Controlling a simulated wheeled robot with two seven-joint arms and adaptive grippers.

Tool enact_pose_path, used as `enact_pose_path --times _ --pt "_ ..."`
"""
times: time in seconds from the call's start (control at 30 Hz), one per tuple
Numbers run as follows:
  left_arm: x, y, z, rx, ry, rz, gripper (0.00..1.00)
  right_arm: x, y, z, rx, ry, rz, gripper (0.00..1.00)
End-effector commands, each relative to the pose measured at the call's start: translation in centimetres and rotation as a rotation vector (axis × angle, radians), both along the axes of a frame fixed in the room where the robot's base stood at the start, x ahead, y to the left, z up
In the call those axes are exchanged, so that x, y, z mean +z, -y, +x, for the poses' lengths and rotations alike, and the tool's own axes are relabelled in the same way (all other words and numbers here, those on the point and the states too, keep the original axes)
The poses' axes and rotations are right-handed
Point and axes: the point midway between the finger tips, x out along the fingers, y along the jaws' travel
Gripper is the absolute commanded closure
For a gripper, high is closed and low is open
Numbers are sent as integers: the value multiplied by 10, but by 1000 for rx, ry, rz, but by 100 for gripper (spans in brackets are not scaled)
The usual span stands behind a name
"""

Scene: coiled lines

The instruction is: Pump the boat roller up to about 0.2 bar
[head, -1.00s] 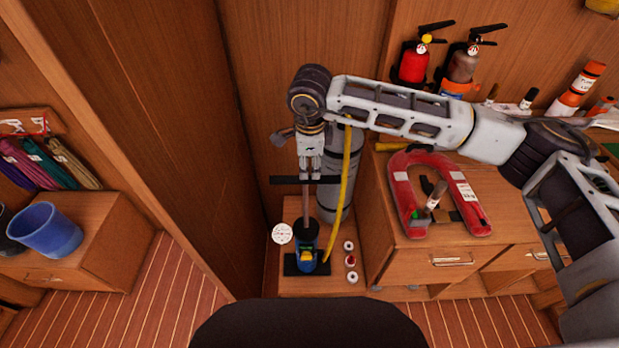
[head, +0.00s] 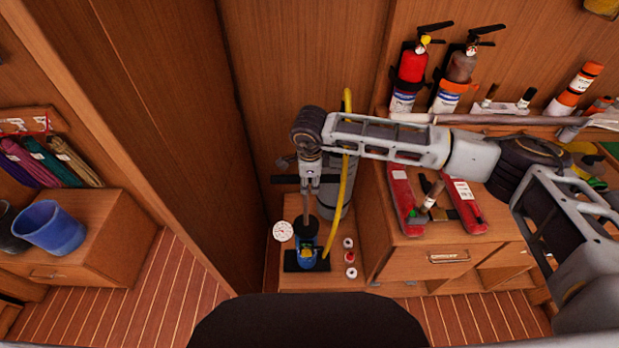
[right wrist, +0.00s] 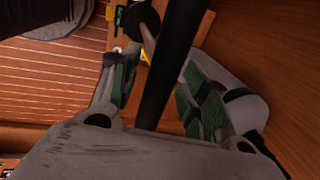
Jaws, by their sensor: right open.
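The blue hand pump (head: 306,256) stands upright on a low wooden platform, with a black crossbar handle (head: 284,179) raised on a thin shaft. My right gripper (head: 309,189) is open, pointing down at the handle's middle. In the right wrist view the black bar (right wrist: 172,65) runs between its parted fingers (right wrist: 158,72). A round white gauge (head: 283,231) is left of the pump; its reading is too small to tell. A yellow hose (head: 343,205) rises from the pump. The grey cylinder behind it, probably the boat roller (head: 336,208), is partly hidden. My left gripper is out of view.
Fire extinguishers (head: 412,65) hang on the wall. Small round caps (head: 350,257) lie right of the pump. A tall wooden partition (head: 185,130) stands left.

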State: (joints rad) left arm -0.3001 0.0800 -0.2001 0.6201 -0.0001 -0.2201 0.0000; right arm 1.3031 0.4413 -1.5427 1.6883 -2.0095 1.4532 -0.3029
Motion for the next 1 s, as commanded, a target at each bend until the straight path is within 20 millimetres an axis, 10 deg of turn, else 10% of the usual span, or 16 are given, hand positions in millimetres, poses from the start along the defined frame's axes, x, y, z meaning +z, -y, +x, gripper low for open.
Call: enact_pose_path --times 0.13,0.5,1.0 --pt "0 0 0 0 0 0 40 0 0 0 0 0 0 54" --pt "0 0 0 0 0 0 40 0 0 0 0 0 0 100" --pt "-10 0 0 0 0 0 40 -9 0 1 -1 2 1 100"
